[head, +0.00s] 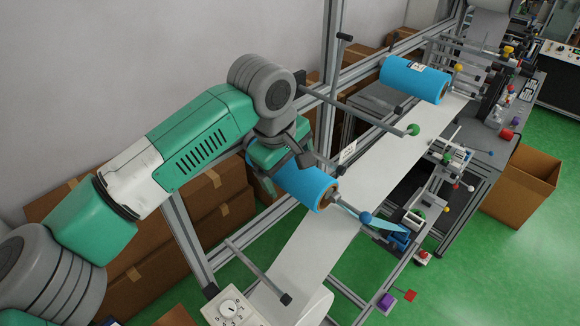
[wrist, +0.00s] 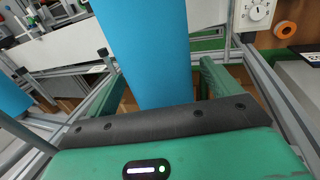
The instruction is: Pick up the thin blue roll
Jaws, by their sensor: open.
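A blue roll (head: 310,187) with a brown core sits on a spindle over the white web, its left end under my gripper. A second blue roll (head: 415,78) is on the frame at the upper right. They look alike in thickness, so I cannot tell which is the thin one. My gripper (head: 284,170) is open, with its fingers around the nearer roll. In the wrist view that roll (wrist: 145,45) runs between my two green fingers, with a gap seen at the right finger. Whether the fingers touch it is hidden. Another blue surface (wrist: 14,97) shows at the left edge.
The grey upright post (head: 328,90) stands behind my wrist. Cardboard boxes (head: 190,235) stack below the arm.

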